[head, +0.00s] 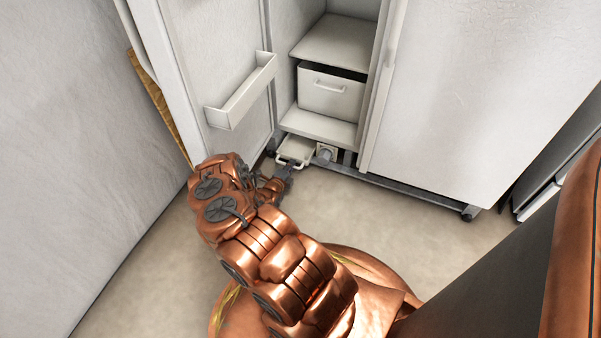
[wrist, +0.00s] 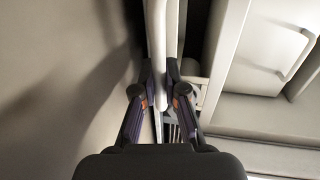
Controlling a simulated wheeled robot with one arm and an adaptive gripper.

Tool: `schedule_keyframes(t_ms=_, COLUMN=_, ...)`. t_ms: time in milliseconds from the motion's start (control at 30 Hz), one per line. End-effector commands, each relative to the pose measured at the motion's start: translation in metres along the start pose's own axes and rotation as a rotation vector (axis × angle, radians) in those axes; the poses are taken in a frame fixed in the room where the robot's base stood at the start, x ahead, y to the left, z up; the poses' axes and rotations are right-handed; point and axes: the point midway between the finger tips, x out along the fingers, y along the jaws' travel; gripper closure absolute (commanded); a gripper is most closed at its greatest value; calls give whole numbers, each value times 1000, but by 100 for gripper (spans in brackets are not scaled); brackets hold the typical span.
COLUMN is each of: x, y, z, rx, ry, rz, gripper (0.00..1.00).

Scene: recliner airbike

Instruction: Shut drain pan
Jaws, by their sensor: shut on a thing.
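The drain pan (head: 297,148) is a small white tray low at the base of the open fridge, sticking out in front of the bottom edge. Its front handle is a pale bar. My gripper (head: 287,166) is down near the floor at this handle. In the wrist view, my gripper (wrist: 161,72) has its two fingertips closed on either side of the pale handle bar (wrist: 162,38). Much of the pan is hidden in the wrist view.
The fridge door (head: 180,60), with a shelf bin (head: 241,92), stands open at the left. A white drawer (head: 331,97) sits inside above the pan. A round grey part (head: 325,155) is just right of the pan. Bare floor (head: 400,215) lies to the right.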

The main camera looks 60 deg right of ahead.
Motion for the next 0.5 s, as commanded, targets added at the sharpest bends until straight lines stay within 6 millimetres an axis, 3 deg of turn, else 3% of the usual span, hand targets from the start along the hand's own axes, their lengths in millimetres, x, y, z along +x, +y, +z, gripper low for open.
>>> schedule_keyframes(t_ms=333, x=0, y=1, z=9, rx=-4, ry=-15, rz=2, gripper=100)
schedule_keyframes(t_ms=367, x=0, y=1, z=9, rx=-4, ry=-15, rz=2, gripper=87)
schedule_keyframes(t_ms=500, x=0, y=0, z=8, rx=-4, ry=-14, rz=2, gripper=73)
